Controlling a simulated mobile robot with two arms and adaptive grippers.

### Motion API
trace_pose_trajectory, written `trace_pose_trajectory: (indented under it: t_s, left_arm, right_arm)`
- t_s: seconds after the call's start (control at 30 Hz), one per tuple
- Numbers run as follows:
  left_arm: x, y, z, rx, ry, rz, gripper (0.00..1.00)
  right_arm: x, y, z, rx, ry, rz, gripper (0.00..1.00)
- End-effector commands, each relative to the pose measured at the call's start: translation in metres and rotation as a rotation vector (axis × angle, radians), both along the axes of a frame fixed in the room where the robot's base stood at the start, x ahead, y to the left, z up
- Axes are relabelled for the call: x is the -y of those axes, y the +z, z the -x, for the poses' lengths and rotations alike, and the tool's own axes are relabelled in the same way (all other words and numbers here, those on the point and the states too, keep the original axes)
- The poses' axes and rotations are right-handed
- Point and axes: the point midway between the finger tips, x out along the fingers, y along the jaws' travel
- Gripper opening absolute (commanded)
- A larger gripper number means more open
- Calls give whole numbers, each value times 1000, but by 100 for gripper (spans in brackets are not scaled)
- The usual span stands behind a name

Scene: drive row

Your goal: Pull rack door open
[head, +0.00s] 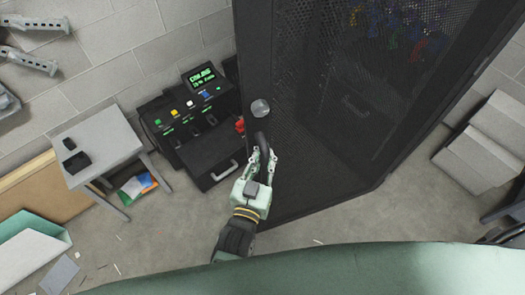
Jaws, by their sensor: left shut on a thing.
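The rack door (300,165) is a dark mesh panel on the tall black rack, right of centre in the head view. The door looks swung out from the rack body, but I cannot tell how far. A round grey knob (260,107) sits near the door's left edge. Just below it is a dark handle (261,139). My left gripper (262,152) is at the door's left edge, with its fingers closed around the lower part of this handle. The fingers hide part of the handle. My right gripper is not in view.
A black console (190,115) with lit buttons and a green display stands left of the door. A small grey table (100,148) is further left. White boxes (480,160) stand at the right. Bare concrete floor (320,225) lies below the door.

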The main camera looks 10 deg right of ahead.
Motion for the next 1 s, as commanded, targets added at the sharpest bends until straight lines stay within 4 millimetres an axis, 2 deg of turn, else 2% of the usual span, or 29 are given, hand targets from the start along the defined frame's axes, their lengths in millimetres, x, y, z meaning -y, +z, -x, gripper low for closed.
trace_pose_trajectory:
  t_s: [0.03,0.23,0.27,0.5,0.83,1.0]
  left_arm:
    - [-6,-1,-2,3,8,-6,0]
    - [-6,-2,-2,2,8,-7,0]
    - [-6,-2,-2,2,8,-7,16]
    - [-5,-2,-1,-1,7,-5,37]
    - [-3,-2,0,-2,4,-2,38]
    - [-11,-3,16,-4,3,-3,38]
  right_arm:
    - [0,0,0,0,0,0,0]
    - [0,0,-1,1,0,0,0]
    - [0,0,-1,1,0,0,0]
    - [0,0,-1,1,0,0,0]
    - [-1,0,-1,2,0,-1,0]
    - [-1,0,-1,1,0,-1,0]
